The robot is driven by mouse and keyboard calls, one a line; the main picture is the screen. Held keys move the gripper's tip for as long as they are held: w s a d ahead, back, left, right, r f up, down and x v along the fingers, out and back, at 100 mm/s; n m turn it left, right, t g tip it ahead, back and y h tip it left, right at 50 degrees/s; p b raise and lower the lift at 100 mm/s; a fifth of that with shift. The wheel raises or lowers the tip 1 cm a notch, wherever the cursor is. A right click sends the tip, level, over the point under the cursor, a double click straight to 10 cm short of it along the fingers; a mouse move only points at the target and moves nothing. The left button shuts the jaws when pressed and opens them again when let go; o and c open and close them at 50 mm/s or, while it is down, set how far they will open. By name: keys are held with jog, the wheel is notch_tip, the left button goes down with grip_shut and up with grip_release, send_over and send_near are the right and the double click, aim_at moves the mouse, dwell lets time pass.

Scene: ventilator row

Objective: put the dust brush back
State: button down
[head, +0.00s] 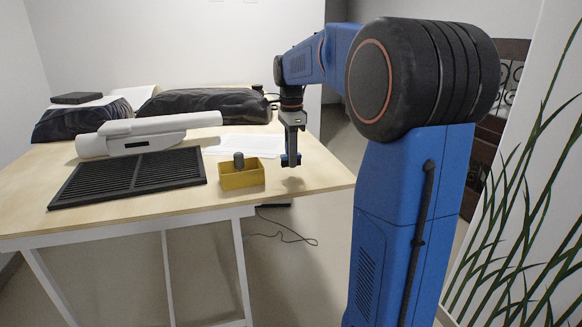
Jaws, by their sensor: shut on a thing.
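My gripper (291,160) is over the right part of the table, pointing down, just right of the yellow box. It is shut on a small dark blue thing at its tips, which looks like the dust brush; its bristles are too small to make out. It is close above the tabletop; I cannot tell whether it touches. The yellow box (243,180) is open-topped and stands near the front edge. A grey round-topped thing (239,160) sticks up out of it; I cannot tell what it is.
A black slatted grille (130,178) lies left of the box on the wooden table (300,181). Behind it is a long white unit (150,135). White papers (250,145) lie behind the box. Black bags (205,105) fill the back. The table's right corner is clear.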

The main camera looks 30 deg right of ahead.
jog(key=shift+f, duration=1.75)
jog(key=shift+f, duration=0.15)
jog(key=c, duration=1.6)
grip_release()
